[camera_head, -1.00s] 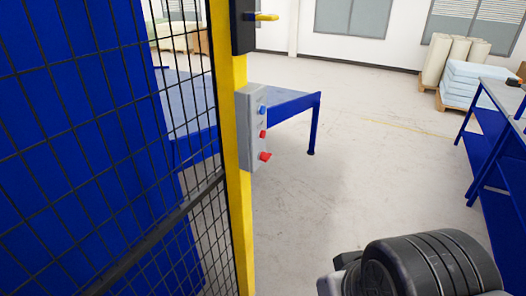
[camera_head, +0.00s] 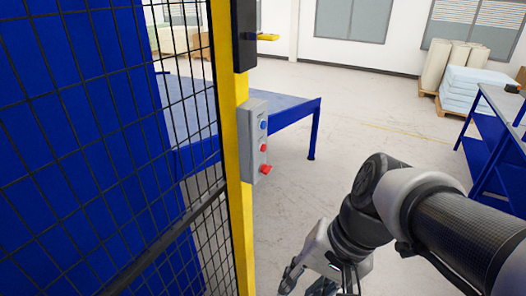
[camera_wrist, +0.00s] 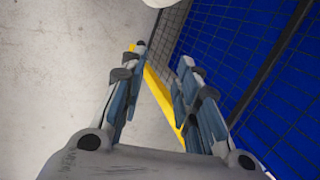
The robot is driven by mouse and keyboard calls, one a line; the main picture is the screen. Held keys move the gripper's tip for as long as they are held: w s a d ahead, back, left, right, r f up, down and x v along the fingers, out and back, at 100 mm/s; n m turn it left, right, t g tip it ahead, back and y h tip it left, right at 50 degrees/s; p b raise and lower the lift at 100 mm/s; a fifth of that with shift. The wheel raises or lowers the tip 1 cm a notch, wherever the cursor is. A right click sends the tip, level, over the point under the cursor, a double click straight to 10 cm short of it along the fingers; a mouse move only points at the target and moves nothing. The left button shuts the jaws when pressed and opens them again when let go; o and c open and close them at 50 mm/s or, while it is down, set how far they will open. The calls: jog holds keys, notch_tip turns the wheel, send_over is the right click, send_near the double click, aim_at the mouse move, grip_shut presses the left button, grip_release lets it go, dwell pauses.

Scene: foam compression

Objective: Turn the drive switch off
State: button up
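A grey control box (camera_head: 249,140) is fixed to a yellow post (camera_head: 236,215). On its face are a blue button (camera_head: 263,125), a red button (camera_head: 263,148) and a larger red knob (camera_head: 265,169) at the bottom. No label is readable, so I cannot tell which is the drive switch. My gripper (camera_head: 318,284) is low in the head view, below and right of the box, apart from it and partly cut off by the bottom edge. In the wrist view my gripper (camera_wrist: 160,68) is open and empty, with floor, the yellow post (camera_wrist: 160,95) and mesh beyond its fingers.
A black mesh fence (camera_head: 110,170) with a blue panel behind it fills the left. A black box with a yellow handle (camera_head: 266,37) is higher on the post. A blue table (camera_head: 285,112) stands behind; a blue workbench (camera_head: 490,150) is at right. The floor between is clear.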

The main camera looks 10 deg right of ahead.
jog(key=o, duration=0.4)
jog(key=w+r+m+y+p, duration=0.2)
jog(key=w+m+y, duration=0.3)
jog(key=w, duration=0.2)
jog(key=shift+w+a+m+g+p, duration=0.3)
jog(key=shift+a, duration=0.05)
jog(key=shift+o, duration=0.2)
jog(key=w+d+m+t+y+p, duration=0.1)
jog(key=w+d+m+y, duration=0.1)
jog(key=w, duration=0.3)
jog(key=shift+w+r+m+y+p, duration=0.25)
jog(key=shift+w+m+y+p, duration=0.15)
jog(key=shift+m, duration=0.5)
jog(key=m+t+y+p, duration=0.3)
jog(key=m+t, duration=0.6)
jog(key=m, duration=0.1)
send_near(270, 169)
jog(key=x, duration=0.9)
jog(key=shift+p, duration=0.3)
jog(key=shift+c, duration=0.4)
jog(key=shift+f, duration=0.1)
jog(key=c, duration=1)
